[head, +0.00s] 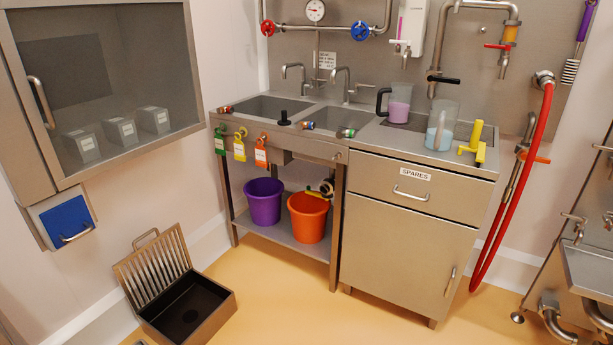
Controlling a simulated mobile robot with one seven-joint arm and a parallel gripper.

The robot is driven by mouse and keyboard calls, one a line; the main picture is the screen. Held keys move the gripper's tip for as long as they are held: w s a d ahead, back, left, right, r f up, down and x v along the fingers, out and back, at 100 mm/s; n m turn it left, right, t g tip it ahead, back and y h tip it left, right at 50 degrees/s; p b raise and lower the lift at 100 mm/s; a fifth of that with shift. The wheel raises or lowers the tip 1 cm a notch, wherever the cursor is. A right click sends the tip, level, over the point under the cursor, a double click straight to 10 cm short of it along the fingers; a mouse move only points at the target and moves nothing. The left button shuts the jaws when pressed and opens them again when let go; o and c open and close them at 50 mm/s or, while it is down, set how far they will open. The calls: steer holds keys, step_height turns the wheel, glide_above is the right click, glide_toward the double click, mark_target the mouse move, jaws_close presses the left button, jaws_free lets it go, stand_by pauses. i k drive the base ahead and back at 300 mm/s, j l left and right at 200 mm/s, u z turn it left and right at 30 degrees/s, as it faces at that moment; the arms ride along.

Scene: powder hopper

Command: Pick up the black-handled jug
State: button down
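A clear jug with pink contents (399,103) stands upright at the back of the steel counter, right of the sinks. Its black handle (382,100) is on its left side. A second clear jug with pale blue contents (441,127) stands in front and to the right; its handle cannot be made out clearly. A black lever-like bar (443,80) shows just above this second jug, seemingly on the wall tap behind. My gripper is not in view.
A yellow tool (477,143) stands at the counter's right. Sink taps (345,82) and a white dispenser (412,25) are near the jugs. A red hose (520,185) hangs at right. An open floor drain box (187,307) lies lower left. Floor before the cabinet (408,235) is clear.

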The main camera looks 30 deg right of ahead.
mark_target(400, 95)
steer(key=z, duration=1.3)
steer(key=i+j+z, duration=0.15)
steer(key=i, duration=0.35)
steer(key=i+j+z, duration=0.15)
steer(key=i+j, duration=0.2)
steer(key=i+j+z, duration=0.1)
steer(key=i, duration=0.35)
steer(key=i+j+z, duration=0.1)
steer(key=i+j, duration=0.15)
steer(key=i, duration=0.25)
steer(key=i+j, duration=0.2)
steer(key=i, duration=0.25)
steer(key=z, duration=0.05)
